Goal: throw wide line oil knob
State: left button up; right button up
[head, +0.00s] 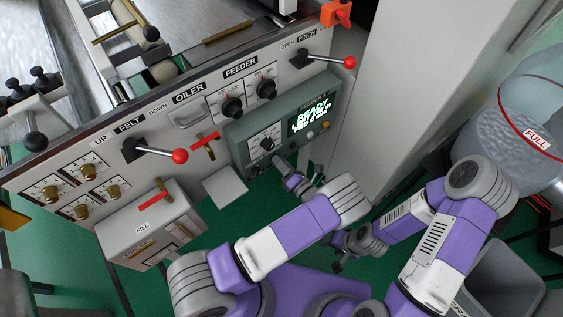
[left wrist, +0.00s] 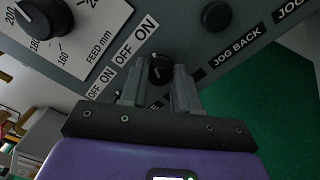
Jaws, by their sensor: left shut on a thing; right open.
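My left gripper (head: 279,163) reaches the lower edge of the grey control box (head: 232,131). In the left wrist view its two fingers (left wrist: 159,88) are shut on a small black knob (left wrist: 159,68), one on each side of it. ON and OFF labels stand beside the knob. A label under the fingers is mostly hidden, so I cannot read the knob's name. My right gripper (head: 338,260) is open and empty, low over the green floor, away from the panel.
A lit display (head: 311,113) and a feed dial (head: 266,143) sit on the box. Red-tipped levers (head: 180,156) (head: 349,62) stick out from the panel. Several brass knobs (head: 50,194) are at the far left. A light column (head: 400,90) stands right of the box.

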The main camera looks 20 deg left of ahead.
pick_arm(q)
jog(key=shift+m, duration=0.4)
pick_arm(e)
jog(key=shift+r, duration=0.1)
pick_arm(q)
jog(key=o, duration=1)
jog(key=shift+o, duration=0.2)
jog(key=shift+d, duration=0.1)
